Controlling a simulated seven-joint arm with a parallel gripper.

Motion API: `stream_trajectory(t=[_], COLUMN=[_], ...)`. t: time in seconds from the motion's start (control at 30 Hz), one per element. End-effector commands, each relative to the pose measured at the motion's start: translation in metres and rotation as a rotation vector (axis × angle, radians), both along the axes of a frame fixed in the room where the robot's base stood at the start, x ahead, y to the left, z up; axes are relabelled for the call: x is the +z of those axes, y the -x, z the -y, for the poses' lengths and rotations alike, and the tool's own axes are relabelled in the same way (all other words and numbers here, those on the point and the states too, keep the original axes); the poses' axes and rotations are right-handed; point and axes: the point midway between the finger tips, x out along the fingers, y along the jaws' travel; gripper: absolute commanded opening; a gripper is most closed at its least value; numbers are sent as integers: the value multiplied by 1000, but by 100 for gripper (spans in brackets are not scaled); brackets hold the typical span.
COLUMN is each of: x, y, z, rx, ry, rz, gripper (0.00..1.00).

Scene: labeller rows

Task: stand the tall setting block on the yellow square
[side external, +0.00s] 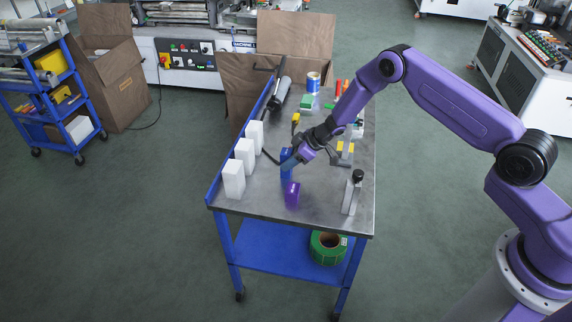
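A tall blue block (286,174) stands upright on the grey metal table top, near its middle. A shorter purple block (292,195) stands in front of it. I cannot be sure which block is the tall setting block. My gripper (288,164) reaches in from the right, tilted down, with its fingertips at the blue block. The fingers overlap the block in this view, so I cannot tell whether they grip it.
Three white blocks (234,180) stand in a row along the table's left edge. A grey upright piece with a black knob (357,177) stands at the front right. Tools, a roll (313,82) and small coloured pieces crowd the back. The front table edge is clear.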

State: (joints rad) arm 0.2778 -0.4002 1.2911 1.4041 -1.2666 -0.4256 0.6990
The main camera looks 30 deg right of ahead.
Motion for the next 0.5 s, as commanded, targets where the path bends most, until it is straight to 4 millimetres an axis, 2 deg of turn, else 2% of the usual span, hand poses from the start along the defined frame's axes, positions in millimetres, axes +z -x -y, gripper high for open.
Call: stream_trajectory(t=[0.5], x=[13], y=[-1], z=[0], rx=[2], ry=[-1], rz=[2], gripper=[4])
